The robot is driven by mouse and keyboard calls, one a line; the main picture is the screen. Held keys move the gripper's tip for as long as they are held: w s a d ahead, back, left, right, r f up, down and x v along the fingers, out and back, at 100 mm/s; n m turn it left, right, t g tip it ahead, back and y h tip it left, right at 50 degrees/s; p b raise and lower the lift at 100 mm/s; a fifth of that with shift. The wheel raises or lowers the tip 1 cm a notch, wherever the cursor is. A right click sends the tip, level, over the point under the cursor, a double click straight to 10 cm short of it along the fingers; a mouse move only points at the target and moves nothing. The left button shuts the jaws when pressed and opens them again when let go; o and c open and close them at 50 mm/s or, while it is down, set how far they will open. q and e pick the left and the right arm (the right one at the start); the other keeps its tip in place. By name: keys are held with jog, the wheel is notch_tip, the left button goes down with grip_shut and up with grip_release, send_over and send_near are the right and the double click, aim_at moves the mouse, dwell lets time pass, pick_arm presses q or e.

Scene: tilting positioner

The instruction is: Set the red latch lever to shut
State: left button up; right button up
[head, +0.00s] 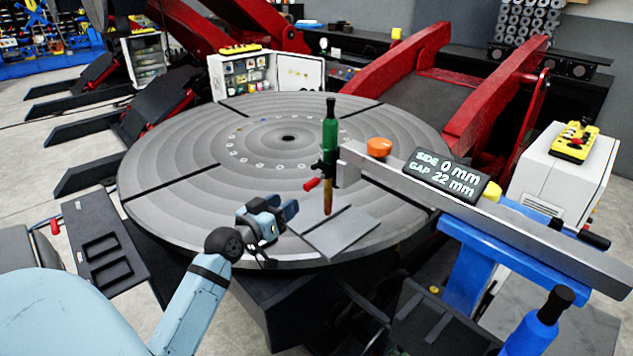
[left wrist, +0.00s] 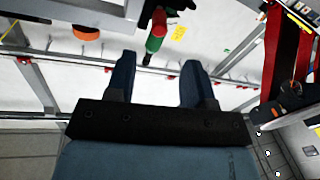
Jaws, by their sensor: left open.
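The red latch lever (head: 312,184) is a short red grip sticking out left and slightly down from the dark clamp at the bar's end. The clamp holds an upright green torch (head: 330,130) with a copper-coloured lower end above a grey plate (head: 335,230). My left gripper (head: 283,207) is open and empty, left of and below the lever, apart from it. In the left wrist view, its two blue fingers (left wrist: 160,78) are spread, with a red end (left wrist: 159,18) and green body beyond them; whether that red part is the lever I cannot tell. My right gripper is not in view.
The round grey turntable (head: 190,150) lies beneath. A grey bar (head: 450,195) on a blue stand (head: 480,260) carries an orange knob (head: 379,147) and a display (head: 445,174) reading "SIDE 0 mm, GAP 22 mm". Left of the lever, the space above the turntable is clear.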

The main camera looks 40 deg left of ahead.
aim_at(314, 183)
pick_arm(q)
jog(key=w, duration=0.3)
jog(key=w+p, duration=0.1)
jog(key=w, duration=0.6)
jog(key=shift+a+p, duration=0.35)
jog(key=shift+a, duration=0.05)
jog(key=shift+w+a, duration=0.1)
jog(key=shift+w, duration=0.8)
grip_shut()
